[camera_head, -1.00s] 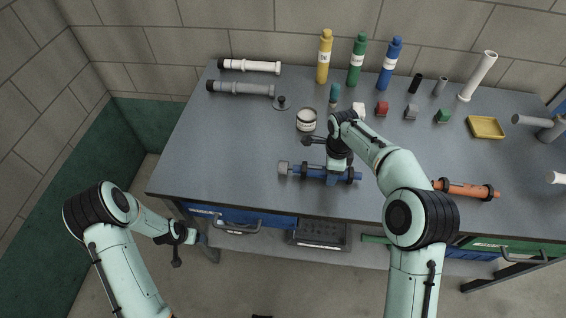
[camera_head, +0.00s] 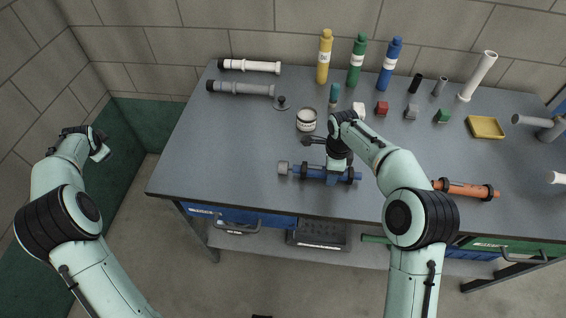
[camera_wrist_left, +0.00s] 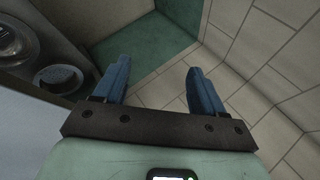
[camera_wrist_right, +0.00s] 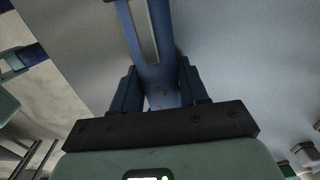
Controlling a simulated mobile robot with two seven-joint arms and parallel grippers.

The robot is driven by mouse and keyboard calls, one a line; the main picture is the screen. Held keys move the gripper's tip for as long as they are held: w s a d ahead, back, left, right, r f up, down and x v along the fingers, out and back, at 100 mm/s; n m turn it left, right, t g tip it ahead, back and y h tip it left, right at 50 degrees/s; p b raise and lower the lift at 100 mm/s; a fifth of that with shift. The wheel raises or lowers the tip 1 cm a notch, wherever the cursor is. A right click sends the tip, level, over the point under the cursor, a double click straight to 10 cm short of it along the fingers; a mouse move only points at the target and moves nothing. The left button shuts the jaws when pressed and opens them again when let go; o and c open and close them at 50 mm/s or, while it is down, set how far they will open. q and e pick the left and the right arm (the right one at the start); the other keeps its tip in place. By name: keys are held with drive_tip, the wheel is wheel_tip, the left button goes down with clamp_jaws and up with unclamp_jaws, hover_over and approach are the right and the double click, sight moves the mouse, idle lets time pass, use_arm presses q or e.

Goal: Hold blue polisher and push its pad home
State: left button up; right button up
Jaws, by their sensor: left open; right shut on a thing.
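The blue polisher (camera_head: 313,172) lies on the bench near its front edge, with a grey pad (camera_head: 283,168) at its left end. My right gripper (camera_head: 334,178) is shut on the polisher's body right of its middle. In the right wrist view the blue body (camera_wrist_right: 158,75) sits between my fingers. My left gripper (camera_head: 103,153) is raised off to the left of the bench, away from the polisher. In the left wrist view its blue fingers (camera_wrist_left: 156,85) are spread with nothing between them.
An orange tool (camera_head: 466,189) lies to the right on the bench (camera_head: 230,140). A white tin (camera_head: 306,120) stands behind the polisher. Yellow (camera_head: 324,58), green (camera_head: 357,62) and blue (camera_head: 390,65) bottles stand along the back. The bench left of the polisher is clear.

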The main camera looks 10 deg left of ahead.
use_arm(q)
drive_tip(key=w+d+r+m+h, duration=0.25)
drive_tip(key=w+d, duration=0.45)
drive_tip(key=d, duration=0.5)
drive_tip(key=m+g+h, duration=0.5)
drive_tip(key=m+h, duration=0.1)
drive_tip(key=m, duration=0.4)
hover_over(282, 164)
drive_tip(key=a, duration=0.2)
drive_tip(key=shift+x, duration=4.85)
drive_tip(key=shift+s, duration=0.1)
drive_tip(key=shift+c, duration=0.3)
drive_tip(key=shift+d, duration=0.1)
drive_tip(key=c, duration=0.8)
